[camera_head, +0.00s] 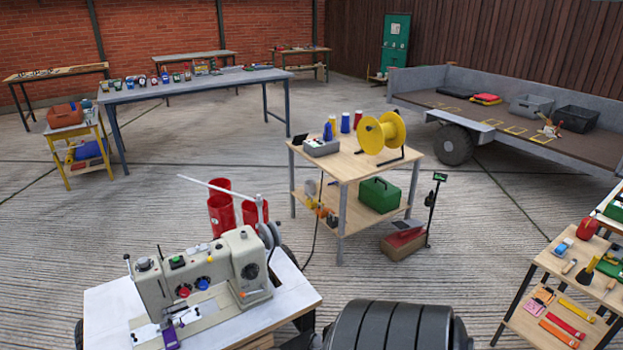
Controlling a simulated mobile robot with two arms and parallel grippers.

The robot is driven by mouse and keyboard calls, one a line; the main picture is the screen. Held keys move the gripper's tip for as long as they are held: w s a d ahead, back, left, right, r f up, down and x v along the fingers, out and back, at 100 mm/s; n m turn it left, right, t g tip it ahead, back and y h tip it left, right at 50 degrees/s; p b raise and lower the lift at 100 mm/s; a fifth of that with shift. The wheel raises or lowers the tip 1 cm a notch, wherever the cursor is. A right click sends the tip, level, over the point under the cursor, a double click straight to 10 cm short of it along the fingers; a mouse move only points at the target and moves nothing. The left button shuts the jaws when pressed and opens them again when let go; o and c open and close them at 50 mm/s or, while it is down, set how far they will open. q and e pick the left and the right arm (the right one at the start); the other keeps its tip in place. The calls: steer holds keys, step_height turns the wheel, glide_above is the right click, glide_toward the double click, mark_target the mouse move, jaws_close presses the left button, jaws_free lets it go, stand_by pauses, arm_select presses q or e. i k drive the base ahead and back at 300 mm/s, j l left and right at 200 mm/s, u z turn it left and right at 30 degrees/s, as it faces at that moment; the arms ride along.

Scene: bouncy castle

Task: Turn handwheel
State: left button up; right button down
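A beige sewing machine (200,278) stands on a white-topped table (105,310) at the lower left. It has several coloured knobs on its front. Grey round discs, which look like the handwheel (268,235), sit at the right end of the machine, near its top. The handwheel is seen at an angle, partly against red cylinders behind it. A thin pale rod rises from near the wheel toward the upper left. Neither of my grippers shows in the head view.
Red cylinders (220,206) stand behind the machine. A wooden two-shelf table (345,165) with a yellow reel (381,133) stands beyond, right of centre. A dark ribbed cylinder (395,325) at the bottom edge is cut off; I cannot tell what it is. Open concrete floor lies between.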

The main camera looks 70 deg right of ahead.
mark_target(265, 235)
steer(key=k+l+z, duration=0.15)
steer(key=l, duration=0.25)
steer(key=k+l+z, duration=0.2)
steer(key=l, duration=0.25)
steer(key=l+z, duration=0.15)
steer(key=l, duration=0.3)
steer(key=k+l+z, duration=0.15)
steer(key=l, duration=0.3)
steer(key=k+l, duration=0.1)
steer(key=l, duration=0.75)
steer(key=k+l, duration=0.15)
steer(key=l, duration=0.25)
